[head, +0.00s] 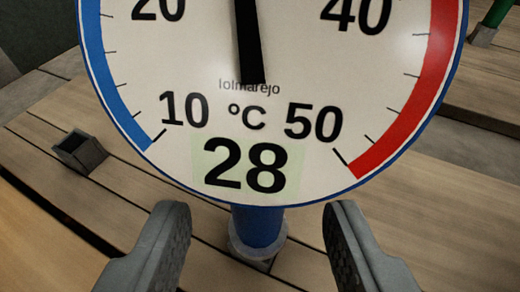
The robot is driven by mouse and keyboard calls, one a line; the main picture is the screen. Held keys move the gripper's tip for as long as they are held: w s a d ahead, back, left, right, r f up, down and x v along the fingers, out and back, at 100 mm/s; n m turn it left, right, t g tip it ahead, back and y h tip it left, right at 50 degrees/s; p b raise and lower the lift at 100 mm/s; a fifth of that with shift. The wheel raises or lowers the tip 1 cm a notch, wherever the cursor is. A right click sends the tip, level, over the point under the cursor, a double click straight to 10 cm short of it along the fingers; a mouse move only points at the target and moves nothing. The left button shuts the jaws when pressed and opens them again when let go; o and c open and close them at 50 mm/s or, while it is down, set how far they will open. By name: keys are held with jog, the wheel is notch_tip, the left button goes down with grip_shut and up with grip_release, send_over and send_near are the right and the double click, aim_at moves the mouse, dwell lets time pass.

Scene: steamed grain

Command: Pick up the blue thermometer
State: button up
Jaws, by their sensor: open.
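The blue thermometer (225,119) fills the upper middle of the head view. It has a large round white dial with a blue rim, a blue and a red scale band, a black needle and the number 28. The top of the dial is cut off by the picture edge. Its blue stem (257,226) goes down below the dial into a grey collar on the wooden surface. My gripper (258,222) is open, with one grey finger on each side of the stem in the picture. Gaps show between both fingers and the stem. I cannot tell the depth between them.
The wooden slatted surface (440,215) spreads around the stem. A small dark square socket (81,152) stands at the left. A green rod (494,14) in a grey holder is at the top right. Bare slats lie at the right.

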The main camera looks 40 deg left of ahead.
aim_at(258, 224)
jog(key=shift+x, duration=2)
jog(key=shift+d, duration=0.1)
grip_shut()
notch_tip(258, 224, up, 28)
jog(key=shift+r, duration=0.1)
